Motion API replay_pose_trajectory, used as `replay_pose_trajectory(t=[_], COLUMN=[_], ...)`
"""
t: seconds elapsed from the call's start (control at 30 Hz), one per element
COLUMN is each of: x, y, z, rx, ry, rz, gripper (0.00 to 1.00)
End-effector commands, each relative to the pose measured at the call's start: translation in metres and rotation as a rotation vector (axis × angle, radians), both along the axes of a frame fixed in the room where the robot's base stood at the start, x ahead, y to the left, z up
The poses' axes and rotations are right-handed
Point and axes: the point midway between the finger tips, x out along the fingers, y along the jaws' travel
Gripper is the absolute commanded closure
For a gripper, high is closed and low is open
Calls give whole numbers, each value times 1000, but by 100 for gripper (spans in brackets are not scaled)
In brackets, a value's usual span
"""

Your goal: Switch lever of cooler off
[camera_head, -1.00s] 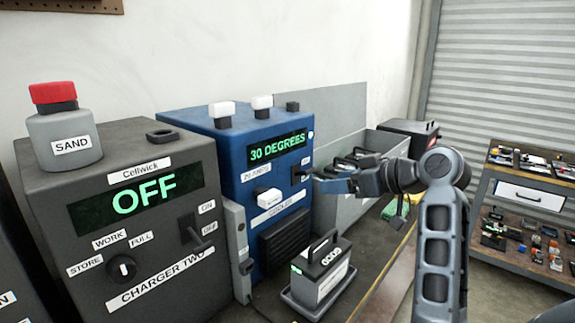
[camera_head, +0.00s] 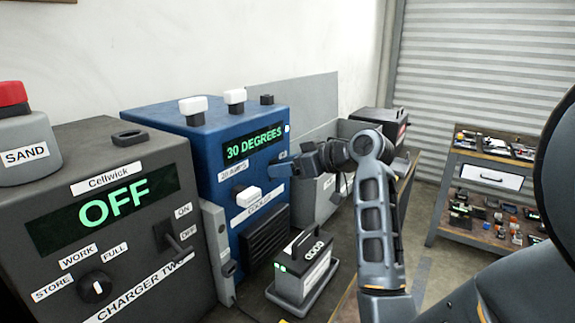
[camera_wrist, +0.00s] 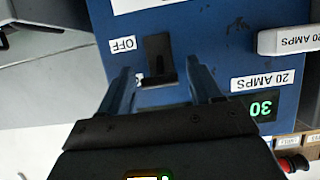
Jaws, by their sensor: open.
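The blue cooler (camera_head: 212,150) stands on the bench with its display (camera_head: 253,143) reading 30 DEGREES. Its black lever (camera_wrist: 159,52) shows in the wrist view, beside a white OFF label (camera_wrist: 123,45). My gripper (camera_head: 283,168) is at the cooler's front panel, at its right side, and covers the lever in the head view. In the wrist view my gripper (camera_wrist: 161,68) is open, with one finger on each side of the lever. I cannot tell whether either finger touches it.
The grey charger (camera_head: 120,210), showing OFF, stands left of the cooler. A white switch (camera_head: 249,196) sticks out of the cooler's front. A battery (camera_head: 303,265) sits on a tray before it. A shelf cart (camera_head: 490,185) stands at right, with floor between.

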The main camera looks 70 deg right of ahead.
Motion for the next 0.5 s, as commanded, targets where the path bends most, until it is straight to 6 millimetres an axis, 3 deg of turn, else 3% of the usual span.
replay_pose_trajectory(t=[0.2,0.5], x=[0,0], y=[0,0], z=[0,0], rx=[-1,-1], ry=[0,0], rz=[0,0], gripper=[37,66])
